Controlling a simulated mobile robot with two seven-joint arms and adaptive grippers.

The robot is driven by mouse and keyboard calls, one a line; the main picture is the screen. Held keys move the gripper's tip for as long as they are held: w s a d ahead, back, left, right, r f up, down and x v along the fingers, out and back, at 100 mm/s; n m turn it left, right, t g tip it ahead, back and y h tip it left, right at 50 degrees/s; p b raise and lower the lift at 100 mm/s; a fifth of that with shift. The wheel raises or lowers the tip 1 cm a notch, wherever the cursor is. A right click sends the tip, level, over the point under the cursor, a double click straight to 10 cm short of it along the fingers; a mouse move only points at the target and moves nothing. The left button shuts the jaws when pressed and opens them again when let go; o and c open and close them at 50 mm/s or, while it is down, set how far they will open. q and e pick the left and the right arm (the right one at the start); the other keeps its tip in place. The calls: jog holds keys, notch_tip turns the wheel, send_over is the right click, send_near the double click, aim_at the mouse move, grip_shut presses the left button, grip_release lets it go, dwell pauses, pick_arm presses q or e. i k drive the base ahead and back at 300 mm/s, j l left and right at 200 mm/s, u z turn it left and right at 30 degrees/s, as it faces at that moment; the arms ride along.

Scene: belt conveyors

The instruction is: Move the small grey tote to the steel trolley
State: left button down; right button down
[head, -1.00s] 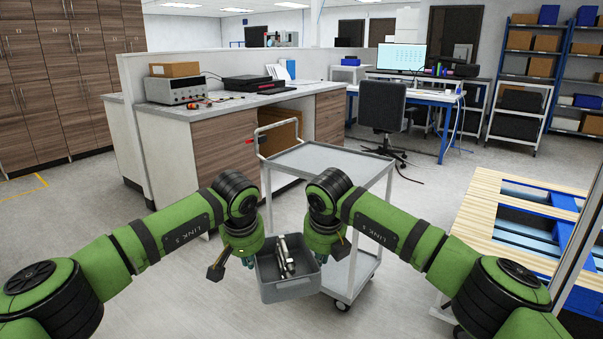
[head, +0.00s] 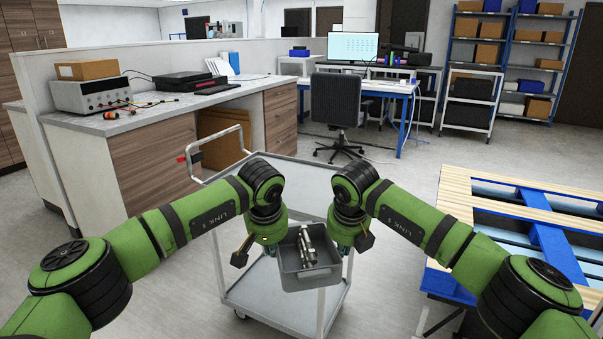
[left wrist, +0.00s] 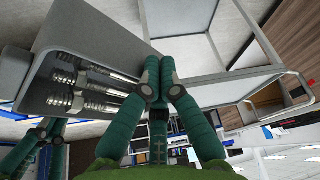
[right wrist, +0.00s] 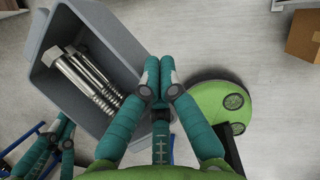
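The small grey tote (head: 311,278) hangs between my two grippers and holds several large metal bolts (head: 306,247). It also shows in the left wrist view (left wrist: 28,67) and the right wrist view (right wrist: 107,40). My left gripper (left wrist: 158,88) has its fingers closed together at the tote's wall. My right gripper (right wrist: 160,88) is closed at the opposite wall. The steel trolley (head: 304,174) stands directly behind and partly below the tote. Its top shelf is bare where seen, and my arms and the tote hide its near part.
A pallet (head: 510,215) on a blue-edged frame stands to the right. A workbench (head: 150,118) with instruments is behind the trolley on the left. An office chair (head: 337,105) and a desk are farther back. Open floor lies between the trolley and the pallet.

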aim_at(285, 181)
jog(key=i+j+z, duration=0.25)
jog(key=i+j, duration=0.2)
jog(key=i+j+z, duration=0.2)
jog(key=i+j, duration=0.2)
jog(key=j, duration=0.15)
jog(key=i+j+z, duration=0.15)
jog(key=j, duration=0.25)
jog(key=i+j+z, duration=0.1)
jog(key=j, duration=0.3)
jog(key=i+j+z, duration=0.15)
jog(key=j, duration=0.25)
jog(key=i+j+z, duration=0.15)
jog(key=j, duration=0.3)
jog(key=i+j+z, duration=0.1)
jog(key=j, duration=0.35)
jog(key=i+j+z, duration=0.15)
jog(key=j, duration=0.3)
